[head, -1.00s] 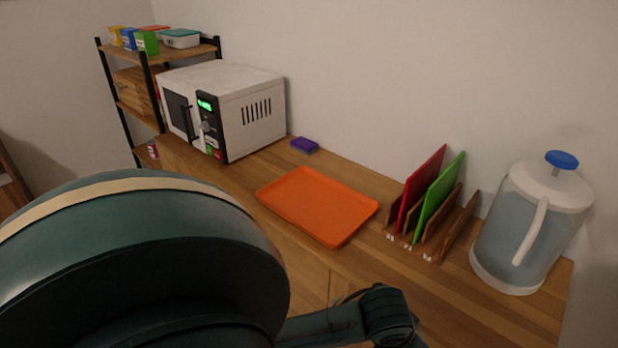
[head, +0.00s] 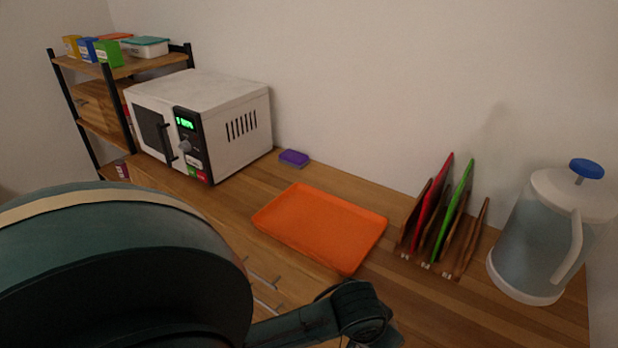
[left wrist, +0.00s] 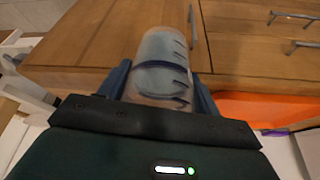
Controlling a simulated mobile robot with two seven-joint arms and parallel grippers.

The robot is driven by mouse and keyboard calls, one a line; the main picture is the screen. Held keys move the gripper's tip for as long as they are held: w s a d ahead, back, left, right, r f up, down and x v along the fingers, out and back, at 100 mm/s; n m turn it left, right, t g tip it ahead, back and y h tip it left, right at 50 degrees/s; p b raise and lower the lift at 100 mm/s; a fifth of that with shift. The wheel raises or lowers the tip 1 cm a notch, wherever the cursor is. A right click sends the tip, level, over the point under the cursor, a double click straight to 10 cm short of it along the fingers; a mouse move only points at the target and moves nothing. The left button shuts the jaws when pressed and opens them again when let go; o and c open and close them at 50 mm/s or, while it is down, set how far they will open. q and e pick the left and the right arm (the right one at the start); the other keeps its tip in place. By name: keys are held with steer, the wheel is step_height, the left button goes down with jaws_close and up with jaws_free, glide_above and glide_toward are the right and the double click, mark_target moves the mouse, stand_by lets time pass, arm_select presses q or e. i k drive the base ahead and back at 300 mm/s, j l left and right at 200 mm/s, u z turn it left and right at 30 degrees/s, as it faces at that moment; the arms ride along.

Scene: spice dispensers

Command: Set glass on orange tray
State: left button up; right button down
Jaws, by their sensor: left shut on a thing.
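The orange tray (head: 322,226) lies flat and empty on the wooden counter, in the middle of the head view. Its orange edge also shows at the right of the left wrist view (left wrist: 262,110). My left gripper (left wrist: 160,88) is shut on a clear glass (left wrist: 163,50), with a blue finger on each side of it. Drawer fronts show behind the glass, and the tray is to its right in that view. In the head view my dark arm fills the lower left, and the glass cannot be made out. My right gripper is not in view.
A white microwave (head: 238,98) and a purple sponge-like block (head: 294,158) stand left of and behind the tray. A rack with red and green boards (head: 452,212) and a large clear pitcher (head: 545,240) stand to the right. A shelf (head: 128,68) is at far left.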

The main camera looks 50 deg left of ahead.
mark_target(319, 225)
steer(key=j, duration=0.65)
steer(key=k+j, duration=0.15)
steer(key=j, duration=0.55)
